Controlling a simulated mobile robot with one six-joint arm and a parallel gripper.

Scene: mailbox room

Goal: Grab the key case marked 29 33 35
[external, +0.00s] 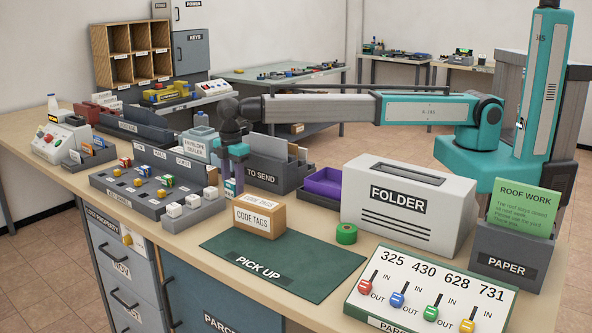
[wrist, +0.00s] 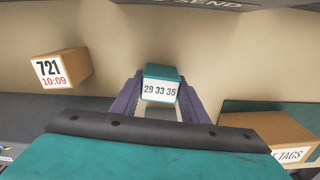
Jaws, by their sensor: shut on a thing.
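The key case (wrist: 160,88) marked 29 33 35 is a small teal block with a white label, seen in the wrist view between the two purple fingers. My gripper (wrist: 160,103) is shut on it. In the external view my gripper (external: 232,188) points down behind the key panel's right end, left of the code tags box. The key case (external: 231,185) is mostly hidden by the fingers there. I cannot tell whether it touches the table.
The code tags box (external: 260,217) stands close on the right, at the back of the green pick up mat (external: 262,274). The slotted key panel (external: 130,199) with coloured cubes lies left. A box marked 721 (wrist: 60,69) is near. The to send tray (external: 262,172) stands behind.

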